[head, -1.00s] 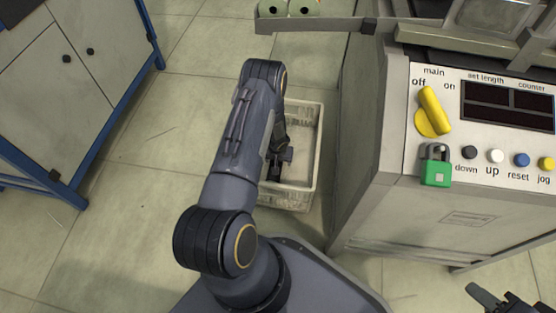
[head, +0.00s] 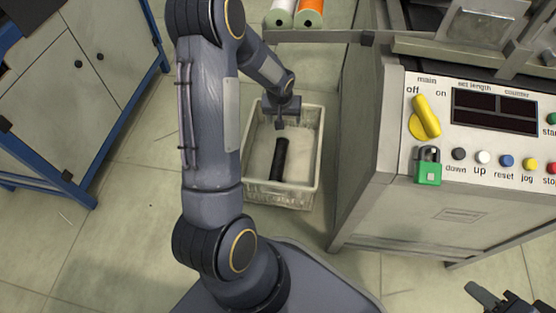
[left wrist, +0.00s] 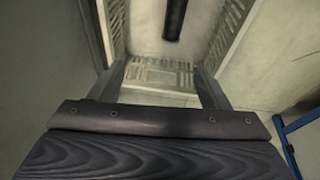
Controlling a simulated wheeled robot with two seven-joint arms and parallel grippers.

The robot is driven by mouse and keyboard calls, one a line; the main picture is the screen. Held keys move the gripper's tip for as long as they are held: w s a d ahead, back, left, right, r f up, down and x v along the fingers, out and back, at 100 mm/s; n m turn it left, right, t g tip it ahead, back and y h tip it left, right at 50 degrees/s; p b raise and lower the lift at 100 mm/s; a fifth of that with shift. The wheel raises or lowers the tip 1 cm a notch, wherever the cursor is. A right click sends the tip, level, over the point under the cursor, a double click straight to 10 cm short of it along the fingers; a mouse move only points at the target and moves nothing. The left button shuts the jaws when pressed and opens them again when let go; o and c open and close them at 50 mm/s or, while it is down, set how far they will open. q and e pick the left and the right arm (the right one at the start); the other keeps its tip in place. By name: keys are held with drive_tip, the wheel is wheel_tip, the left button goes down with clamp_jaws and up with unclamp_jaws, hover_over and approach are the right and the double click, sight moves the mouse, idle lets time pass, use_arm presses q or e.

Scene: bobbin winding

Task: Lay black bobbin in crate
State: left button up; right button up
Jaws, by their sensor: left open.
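The black bobbin (head: 279,160) lies on the floor of the pale crate (head: 316,165), roughly lengthwise. In the left wrist view the bobbin (left wrist: 174,18) shows at the top, inside the slatted crate (left wrist: 157,88). My left gripper (head: 280,123) is over the far part of the crate, apart from the bobbin. In the left wrist view the left gripper (left wrist: 160,82) has its two fingers spread with nothing between them. My right gripper (head: 490,296) is at the bottom right edge, partly cut off; its jaw opening is unclear.
The winding machine (head: 400,210) with its control panel stands right of the crate. A blue-framed cabinet (head: 85,90) stands at the left. The tiled floor between cabinet and crate is clear.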

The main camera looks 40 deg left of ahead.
use_arm(q)
drive_tip(key=s+d+r+m+t+h, duration=0.1)
drive_tip(key=s+d+r, duration=0.35)
drive_tip(key=r, duration=0.35)
drive_tip(key=s+d+r+t+h, duration=0.1)
drive_tip(key=s+d+r, duration=0.3)
drive_tip(key=r, duration=0.5)
drive_tip(key=s+d+r+m+h, duration=0.1)
drive_tip(key=s+d, duration=0.3)
drive_tip(key=s, duration=0.4)
drive_tip(key=s+d+r+m+h, duration=0.1)
drive_tip(key=s+d+r+m, duration=0.1)
drive_tip(key=s, duration=0.6)
drive_tip(key=d+r, duration=0.1)
drive_tip(key=d, duration=0.1)
drive_tip(key=shift+s+d+r+m+t+h, duration=0.25)
drive_tip(key=shift+s+d+m+t+h, duration=0.05)
drive_tip(key=shift+d+t, duration=0.1)
drive_tip(key=shift+a+r, duration=0.1)
